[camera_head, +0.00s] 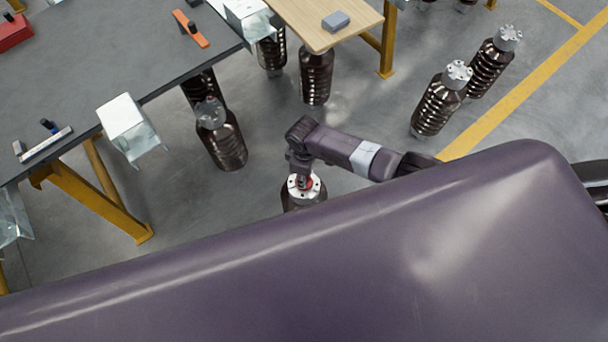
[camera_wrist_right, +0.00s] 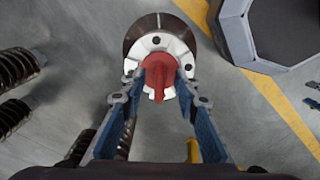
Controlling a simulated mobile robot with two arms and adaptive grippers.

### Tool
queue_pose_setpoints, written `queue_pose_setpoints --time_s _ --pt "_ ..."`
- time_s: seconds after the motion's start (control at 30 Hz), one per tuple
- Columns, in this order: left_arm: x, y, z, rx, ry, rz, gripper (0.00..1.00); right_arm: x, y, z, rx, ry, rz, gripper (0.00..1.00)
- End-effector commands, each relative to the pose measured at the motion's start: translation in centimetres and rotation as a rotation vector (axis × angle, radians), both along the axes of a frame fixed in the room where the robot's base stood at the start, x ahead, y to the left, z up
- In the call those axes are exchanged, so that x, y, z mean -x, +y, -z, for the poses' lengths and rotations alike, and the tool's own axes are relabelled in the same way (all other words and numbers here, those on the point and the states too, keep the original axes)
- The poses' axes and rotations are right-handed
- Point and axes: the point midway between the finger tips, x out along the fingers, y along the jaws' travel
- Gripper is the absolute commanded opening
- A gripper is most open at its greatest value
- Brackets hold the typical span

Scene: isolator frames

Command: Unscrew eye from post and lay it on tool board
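The red eye (camera_wrist_right: 158,76) sits on the white flanged cap of a dark post (camera_wrist_right: 144,30), upright on the floor. In the head view the post's cap (camera_head: 313,191) is under my right gripper (camera_head: 302,180), with a little red showing there. In the wrist view the right gripper (camera_wrist_right: 160,88) points down with its fingers apart, one on each side of the eye. I see no clear contact between fingertips and eye. A light wooden board (camera_head: 295,12) at the top of the head view may be the tool board; a grey block (camera_head: 335,21) lies on it. My left gripper is out of view.
A dark table (camera_head: 105,45) at the left holds an orange tool (camera_head: 190,28) and a metal tool (camera_head: 45,145). Dark ribbed posts stand around, including one at the left (camera_head: 222,140) and one at the right (camera_head: 436,110). The floor between has free room.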

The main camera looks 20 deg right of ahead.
Motion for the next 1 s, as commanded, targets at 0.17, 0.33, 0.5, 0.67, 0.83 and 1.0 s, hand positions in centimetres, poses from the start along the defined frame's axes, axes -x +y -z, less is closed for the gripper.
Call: queue_pose_setpoints --time_s 0.17,0.33,0.5,0.67,0.83,1.0 --pt "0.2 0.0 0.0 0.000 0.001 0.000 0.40 0.0 0.0 0.0 0.000 0.000 0.001 0.29" --pt "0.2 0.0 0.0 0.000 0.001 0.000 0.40 -0.1 0.0 -0.7 0.000 -0.001 0.000 0.29" --pt "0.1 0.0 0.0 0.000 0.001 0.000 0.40 -0.1 0.0 -2.5 -0.001 -0.002 -0.001 0.29" --pt "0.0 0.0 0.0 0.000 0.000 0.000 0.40 -0.1 0.0 -4.9 -0.003 -0.003 -0.001 0.29" --pt "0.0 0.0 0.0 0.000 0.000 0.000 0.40 -0.1 0.0 -7.7 -0.002 -0.003 -0.001 0.29" --pt "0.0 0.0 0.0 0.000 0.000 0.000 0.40 -0.2 0.0 -10.2 -0.001 -0.003 0.000 0.29"
